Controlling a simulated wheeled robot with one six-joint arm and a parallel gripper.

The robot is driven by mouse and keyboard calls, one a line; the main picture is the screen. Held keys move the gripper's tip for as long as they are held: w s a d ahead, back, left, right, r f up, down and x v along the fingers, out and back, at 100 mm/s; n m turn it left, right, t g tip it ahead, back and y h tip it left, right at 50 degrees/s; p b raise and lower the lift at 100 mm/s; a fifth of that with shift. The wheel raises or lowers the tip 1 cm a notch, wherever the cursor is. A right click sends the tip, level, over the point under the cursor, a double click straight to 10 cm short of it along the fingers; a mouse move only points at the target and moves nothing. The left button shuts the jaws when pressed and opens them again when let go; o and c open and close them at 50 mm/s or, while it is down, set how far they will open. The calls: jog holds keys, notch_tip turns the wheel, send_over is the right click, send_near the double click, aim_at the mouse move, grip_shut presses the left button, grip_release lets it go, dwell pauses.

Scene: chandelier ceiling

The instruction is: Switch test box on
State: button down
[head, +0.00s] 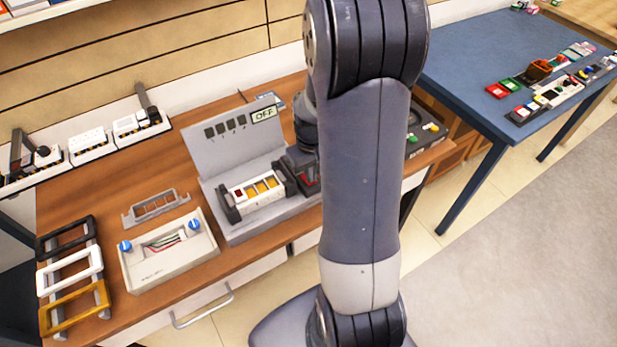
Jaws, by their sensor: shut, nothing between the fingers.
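The grey test box (228,140) stands on the wooden workbench, with an upright back panel and a flat base. A small display (264,115) at the panel's top right reads OFF. A white socket unit (255,193) with yellow inserts and a small red part sits between dark holders on the base. My gripper (303,170) is at the right side of the test box, beside the right holder, shut and empty. A red part (312,180) shows just by it. My arm hides the box's right edge and part of the gripper, so I cannot tell whether they touch.
A white housing (172,256) with blue knobs and a grey frame (156,207) lie left of the box. Coloured frames (70,265) are at the bench's left edge, white power strips (90,142) behind. A blue table (465,70) stands right, with floor between.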

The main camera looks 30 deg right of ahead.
jog(key=shift+f, duration=0.3)
jog(key=shift+r, duration=0.1)
jog(key=shift+r+p, duration=2.5)
jog(key=shift+r, duration=1)
jog(key=shift+f, duration=0.15)
notch_tip(320, 180, down, 7)
jog(key=b, duration=0.5)
jog(key=shift+b, duration=0.3)
jog(key=shift+r, duration=0.2)
